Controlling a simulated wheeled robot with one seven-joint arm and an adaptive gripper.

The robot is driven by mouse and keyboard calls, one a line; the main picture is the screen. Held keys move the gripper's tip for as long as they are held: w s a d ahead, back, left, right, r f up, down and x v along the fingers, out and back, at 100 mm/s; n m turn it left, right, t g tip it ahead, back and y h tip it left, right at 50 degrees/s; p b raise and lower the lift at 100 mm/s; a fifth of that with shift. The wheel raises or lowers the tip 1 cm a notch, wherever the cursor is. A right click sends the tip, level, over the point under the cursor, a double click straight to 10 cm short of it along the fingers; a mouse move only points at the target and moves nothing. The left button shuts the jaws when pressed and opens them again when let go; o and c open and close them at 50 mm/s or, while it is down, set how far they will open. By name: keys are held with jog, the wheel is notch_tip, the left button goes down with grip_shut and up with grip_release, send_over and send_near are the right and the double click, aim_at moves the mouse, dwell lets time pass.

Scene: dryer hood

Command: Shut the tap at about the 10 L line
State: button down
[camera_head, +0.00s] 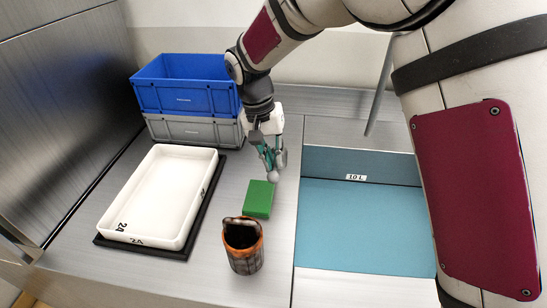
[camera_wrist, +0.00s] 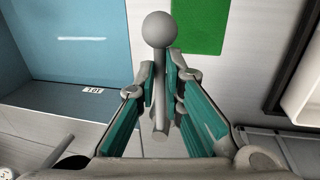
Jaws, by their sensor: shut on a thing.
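My gripper (camera_head: 270,160) is shut on the slim grey lever with a ball knob (camera_head: 273,176), on the counter left of the basin. In the wrist view the fingers (camera_wrist: 160,78) close on the lever from both sides below its knob (camera_wrist: 159,29). The basin holds blue water (camera_head: 362,212), also seen in the wrist view (camera_wrist: 60,40). The 10 L label (camera_head: 356,177) is on the basin's far wall, about level with the water's edge; it shows upside down in the wrist view (camera_wrist: 93,89). I cannot make out a running stream.
A green block (camera_head: 258,199) and an orange-brown cup (camera_head: 243,258) stand left of the basin. A white tray (camera_head: 197,196) lies on a black mat further left. Blue (camera_head: 186,98) and grey (camera_head: 190,130) crates are stacked behind. A thin grey bar (camera_head: 380,90) slants behind the basin.

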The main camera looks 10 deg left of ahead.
jog(key=c, duration=1.7)
grip_release()
jog(key=shift+s+a+f, duration=0.1)
jog(key=shift+s, duration=0.05)
jog(key=shift+r, duration=0.4)
jog(key=r, duration=0.3)
jog(key=a+r, duration=0.1)
jog(key=r, duration=0.3)
jog(key=a+r, duration=0.1)
jog(key=r, duration=0.3)
jog(key=shift+a, duration=0.2)
